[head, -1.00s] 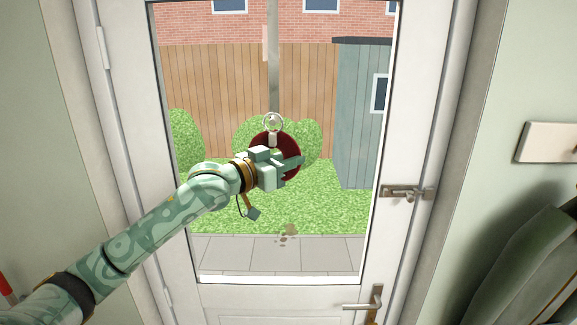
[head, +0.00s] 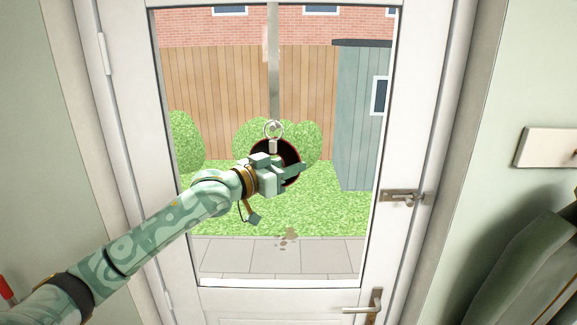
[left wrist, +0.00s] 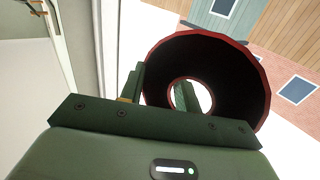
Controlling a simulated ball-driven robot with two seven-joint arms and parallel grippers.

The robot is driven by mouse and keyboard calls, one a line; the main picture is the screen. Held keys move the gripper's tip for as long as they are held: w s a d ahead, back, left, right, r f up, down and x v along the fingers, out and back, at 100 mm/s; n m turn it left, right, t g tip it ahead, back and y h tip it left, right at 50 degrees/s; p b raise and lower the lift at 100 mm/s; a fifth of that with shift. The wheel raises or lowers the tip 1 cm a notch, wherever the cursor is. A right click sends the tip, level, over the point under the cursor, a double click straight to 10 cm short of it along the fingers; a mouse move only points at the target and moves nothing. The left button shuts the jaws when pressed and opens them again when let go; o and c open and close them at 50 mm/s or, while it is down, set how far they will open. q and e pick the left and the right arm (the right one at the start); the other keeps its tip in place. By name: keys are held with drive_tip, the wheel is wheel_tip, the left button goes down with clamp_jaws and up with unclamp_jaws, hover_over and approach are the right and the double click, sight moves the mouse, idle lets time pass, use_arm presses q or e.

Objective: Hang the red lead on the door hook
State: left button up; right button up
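The red lead (head: 291,152) is a round coil, dark on its face with a red rim, in front of the door glass. It also shows large in the left wrist view (left wrist: 235,75), with a hole in its middle. A metal ring (head: 274,128) and pale clip sit at its top. A grey strip (head: 273,70), seemingly the door hook, runs down the glass to the ring. Whether the ring is on the hook or in front of it I cannot tell. My left gripper (head: 285,172) has its fingers on the coil's lower left part, one overlapping the hole in the wrist view.
The white glazed door (head: 381,250) is closed, with a latch (head: 402,196) and a lever handle (head: 365,304) at right. Dark green coats (head: 525,255) hang below a white board (head: 548,147) on the right wall.

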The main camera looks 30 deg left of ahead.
use_arm(q)
drive_tip(key=shift+o, duration=0.9)
drive_tip(key=shift+s+a+f, duration=0.1)
drive_tip(key=shift+s+f, duration=0.05)
drive_tip(key=shift+s, duration=0.1)
drive_tip(key=b+v, duration=0.4)
drive_tip(key=v, duration=1.2)
drive_tip(key=shift+b, duration=0.3)
drive_tip(key=shift+w, duration=0.1)
